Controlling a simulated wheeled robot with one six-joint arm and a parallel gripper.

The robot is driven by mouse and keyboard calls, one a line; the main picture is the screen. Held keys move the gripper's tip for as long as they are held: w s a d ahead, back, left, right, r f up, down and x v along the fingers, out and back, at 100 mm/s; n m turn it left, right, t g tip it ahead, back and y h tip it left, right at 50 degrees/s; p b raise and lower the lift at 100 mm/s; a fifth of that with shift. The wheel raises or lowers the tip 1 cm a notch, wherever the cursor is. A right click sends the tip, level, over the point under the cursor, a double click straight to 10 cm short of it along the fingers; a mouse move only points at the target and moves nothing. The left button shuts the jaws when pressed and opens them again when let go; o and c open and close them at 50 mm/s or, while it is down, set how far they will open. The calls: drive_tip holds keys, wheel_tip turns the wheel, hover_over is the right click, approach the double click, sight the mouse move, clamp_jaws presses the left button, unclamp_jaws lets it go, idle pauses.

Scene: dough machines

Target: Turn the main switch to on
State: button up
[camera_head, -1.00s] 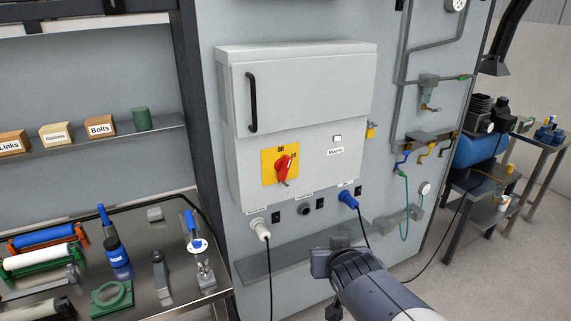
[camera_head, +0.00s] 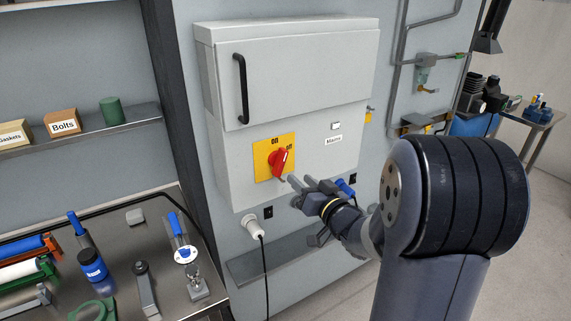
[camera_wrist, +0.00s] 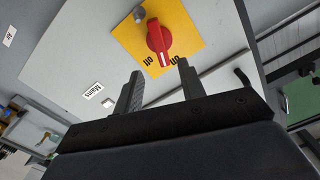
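The main switch is a red rotary knob (camera_head: 279,163) on a yellow plate (camera_head: 262,160), low on the front of a light grey cabinet. The plate reads "on" at the top and "off" at the upper right; the knob tilts toward the upper right. In the wrist view the knob (camera_wrist: 158,40) lies just ahead of the fingers, with one end near the two labels. I cannot tell its exact setting. My gripper (camera_head: 300,181) is just right of and below the knob, fingers toward it. In the wrist view my gripper (camera_wrist: 160,70) is open and empty, apart from the knob.
The cabinet (camera_head: 295,75) has a black handle (camera_head: 241,88) on its door. A white plug (camera_head: 252,226) and a blue plug (camera_head: 345,187) hang below it. A steel bench (camera_head: 130,255) with tools stands at the lower left. Pipes run at the right.

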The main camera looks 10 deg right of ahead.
sight(283, 163)
drive_tip(key=p+x, duration=0.2)
drive_tip(key=x, duration=0.7)
drive_tip(key=shift+s, duration=0.1)
clamp_jaws()
